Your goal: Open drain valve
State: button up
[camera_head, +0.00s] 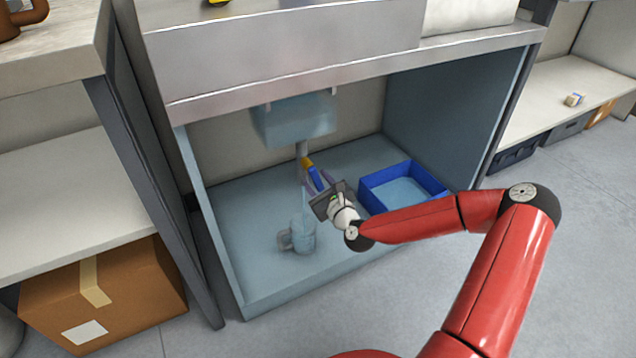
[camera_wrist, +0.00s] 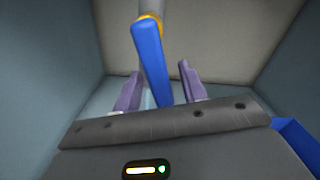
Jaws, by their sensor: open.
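The drain valve has a yellow body (camera_head: 307,162) on the pipe under the sink basin and a blue lever handle (camera_head: 316,176). In the wrist view the blue handle (camera_wrist: 150,55) slants down from the yellow collar (camera_wrist: 150,20). My gripper (camera_head: 318,183) is at the valve with its purple fingers open. In the wrist view my gripper (camera_wrist: 161,72) has one finger on each side of the handle's lower end, with visible gaps. A pale blue streak, perhaps water, runs below the valve toward a clear pitcher (camera_head: 303,238) on the cabinet floor.
A blue open bin (camera_head: 432,178) stands on the cabinet floor right of my gripper. The basin (camera_head: 293,120) and counter edge (camera_head: 360,68) are overhead. Cabinet side walls bound the space. The floor left of the pitcher is clear.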

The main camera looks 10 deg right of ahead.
jog(key=v, duration=0.7)
jog(key=shift+s+d, duration=0.15)
jog(key=shift+s, duration=0.2)
jog(key=s+a+f+n+g+h+p, duration=0.25)
jog(key=s+n+g, duration=0.6)
jog(key=n, duration=0.75)
jog(key=s+d+r+n+g+h+p, duration=0.15)
jog(key=s+r+n, duration=0.4)
jog(key=r, duration=0.65)
jog(key=s+d+r+n+g+h+p, duration=0.15)
jog(key=s+d+r+n+h, duration=0.35)
jog(key=r, duration=0.7)
jog(key=s+a+r+n+y+p, duration=0.1)
jog(key=s+r, duration=0.1)
jog(key=s, duration=0.3)
jog(key=s+a+r+n+y, duration=0.1)
jog(key=s+a+r+y, duration=0.1)
jog(key=s, duration=0.3)
jog(key=shift+a+r+p, duration=0.35)
jog(key=shift+r+p, duration=0.05)
jog(key=shift+r, duration=0.3)
